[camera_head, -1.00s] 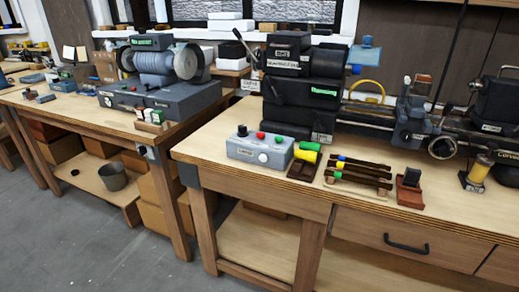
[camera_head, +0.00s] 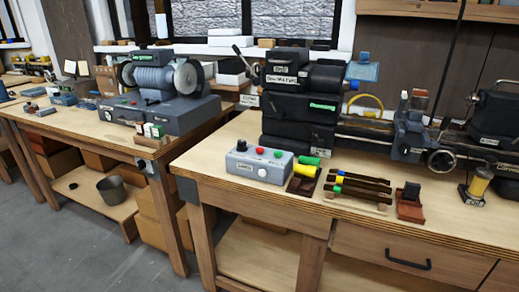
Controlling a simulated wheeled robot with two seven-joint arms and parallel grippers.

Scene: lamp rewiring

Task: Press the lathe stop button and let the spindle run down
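The lathe (camera_head: 302,100) is a dark machine on the right workbench. Its grey control box (camera_head: 258,168) stands in front of the headstock, near the bench's front edge. The box has a black knob (camera_head: 241,145) at the left, a red button (camera_head: 260,150) in the middle and a green button (camera_head: 278,153) at the right on top. A pale round dial (camera_head: 262,172) is on its front. The spindle end is small, and I cannot tell whether it turns. Neither of my grippers is in view.
A bench grinder (camera_head: 155,80) stands on the left bench. Grey floor (camera_head: 85,245) is open at the lower left.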

